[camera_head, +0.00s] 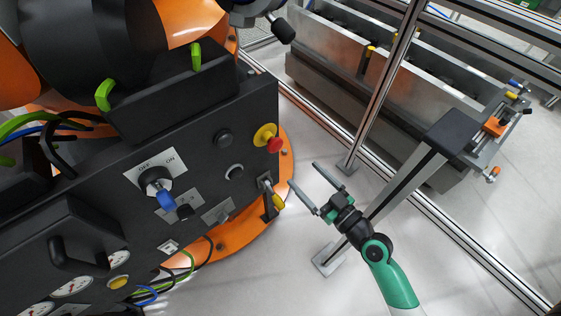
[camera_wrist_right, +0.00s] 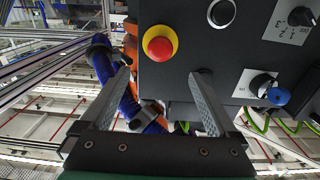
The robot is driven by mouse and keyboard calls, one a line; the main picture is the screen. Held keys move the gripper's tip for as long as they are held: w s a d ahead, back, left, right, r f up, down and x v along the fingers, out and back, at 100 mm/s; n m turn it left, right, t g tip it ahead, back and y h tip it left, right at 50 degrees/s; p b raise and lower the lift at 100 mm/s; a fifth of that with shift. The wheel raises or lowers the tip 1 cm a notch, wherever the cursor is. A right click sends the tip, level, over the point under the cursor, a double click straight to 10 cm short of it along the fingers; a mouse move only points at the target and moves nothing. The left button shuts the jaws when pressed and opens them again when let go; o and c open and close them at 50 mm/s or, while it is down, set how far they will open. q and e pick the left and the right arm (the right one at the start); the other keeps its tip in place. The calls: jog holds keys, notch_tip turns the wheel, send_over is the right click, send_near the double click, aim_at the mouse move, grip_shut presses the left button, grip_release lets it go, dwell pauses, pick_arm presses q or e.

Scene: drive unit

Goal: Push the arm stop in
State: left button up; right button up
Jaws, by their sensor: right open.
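A red mushroom-shaped stop button (camera_head: 274,145) on a yellow collar sticks out near the right edge of the black control panel (camera_head: 215,165). In the right wrist view the red button (camera_wrist_right: 160,44) faces the camera, beyond the fingertips. Whether it is pressed in cannot be told. My right gripper (camera_head: 303,174), on a green arm, is open and empty to the lower right of the button in the head view, apart from it. In the right wrist view both fingers of the gripper (camera_wrist_right: 158,75) are spread, with the button above the gap. My left gripper does not show.
A lever with a yellow tip (camera_head: 278,202) juts from the panel near my right fingers. A blue rotary switch (camera_head: 166,199) and dark knobs sit left of the button. A metal post (camera_head: 405,185) and fence rails stand to the right.

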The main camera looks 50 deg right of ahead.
aim_at(278, 147)
jog(key=w, duration=0.4)
jog(key=w+d, duration=0.1)
jog(key=w, duration=0.2)
jog(key=w+p, duration=0.1)
jog(key=w, duration=0.3)
jog(key=shift+w+d+r, duration=0.2)
jog(key=shift+w+d, duration=0.05)
jog(key=shift+w, duration=0.1)
grip_shut()
